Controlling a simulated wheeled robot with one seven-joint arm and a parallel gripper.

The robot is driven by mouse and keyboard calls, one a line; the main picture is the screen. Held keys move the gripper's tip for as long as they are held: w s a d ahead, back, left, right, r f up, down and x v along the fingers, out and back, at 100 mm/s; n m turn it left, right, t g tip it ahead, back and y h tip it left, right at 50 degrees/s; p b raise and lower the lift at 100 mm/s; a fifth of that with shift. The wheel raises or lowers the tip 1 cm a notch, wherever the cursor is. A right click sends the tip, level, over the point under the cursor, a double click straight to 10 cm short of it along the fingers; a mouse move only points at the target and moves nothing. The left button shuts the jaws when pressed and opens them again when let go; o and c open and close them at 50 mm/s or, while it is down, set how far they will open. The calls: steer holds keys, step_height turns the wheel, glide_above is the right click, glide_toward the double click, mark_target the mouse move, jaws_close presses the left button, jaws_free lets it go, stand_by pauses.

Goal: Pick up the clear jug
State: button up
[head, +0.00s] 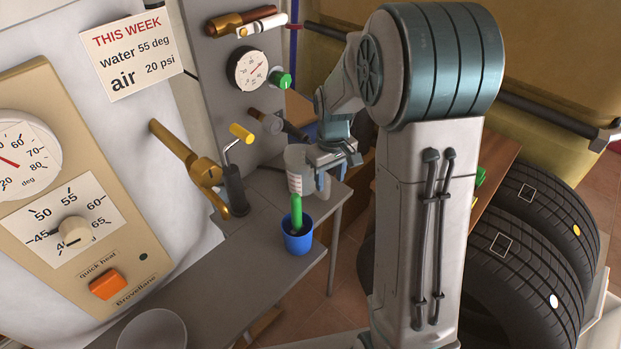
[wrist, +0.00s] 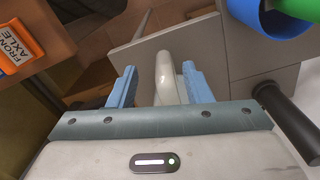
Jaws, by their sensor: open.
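The clear jug (head: 296,168) stands at the far end of the narrow grey bench, with reddish marks on its side. My gripper (head: 322,172) is at the jug's right side and hides part of it. In the wrist view my gripper (wrist: 159,76) is open, with one blue finger on each side of a pale, rounded upright part, which looks like the jug's handle (wrist: 166,78). Gaps show between this part and the fingers, wider on the left. The jug's base is partly hidden.
A blue cup (head: 298,240) with a green-handled item stands on the bench (head: 222,268) nearer me. A dark hand pump (head: 234,188) and brass tap (head: 190,160) are to the left. A pale bowl (head: 152,330) is at the front. Tyres (head: 520,270) stand at the right.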

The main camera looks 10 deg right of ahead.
mark_target(326, 186)
steer(key=f, duration=0.4)
steer(key=shift+w+a+f, duration=0.1)
steer(key=shift+w+a, duration=0.2)
steer(key=shift+a, duration=0.05)
jaws_close()
step_height(326, 186, up, 4)
steer(key=shift+r, duration=0.15)
steer(key=s+d+r, duration=0.4)
steer(key=s+r, duration=0.2)
steer(key=s, duration=0.5)
steer(key=shift+r, duration=0.35)
